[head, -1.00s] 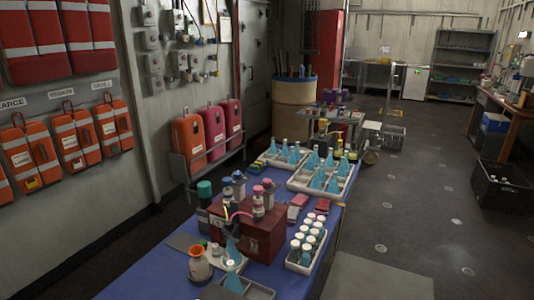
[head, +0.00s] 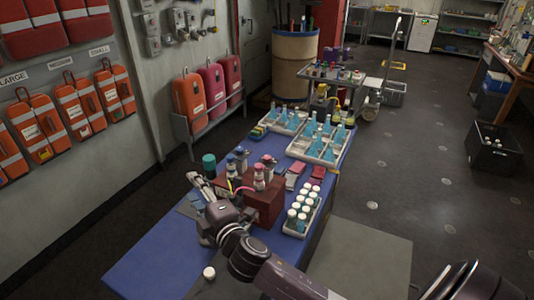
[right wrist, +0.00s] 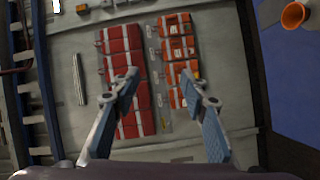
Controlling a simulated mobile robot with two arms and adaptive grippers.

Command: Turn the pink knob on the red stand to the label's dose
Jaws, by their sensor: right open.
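The red stand (head: 266,205) is a dark red block on the blue table (head: 150,262), left of a tray of white-capped bottles. Several capped bottle-like tops rise behind and above it, one with a pink top (head: 259,168) that looks like the pink knob. A pink curved piece (head: 243,189) shows at the stand's left. I cannot read a dose label. My right gripper (head: 196,182) is over the table just left of the stand, apart from the pink top. In the right wrist view its fingers (right wrist: 160,86) are spread with nothing between them. My left gripper is not seen.
The white-capped bottle tray (head: 303,210) stands right of the stand. Trays of blue flasks (head: 320,145) stand behind. A teal-capped bottle (head: 209,162) is close to my right gripper. An orange funnel-like mouth (right wrist: 295,15) shows in the right wrist view. The table's front left is bare.

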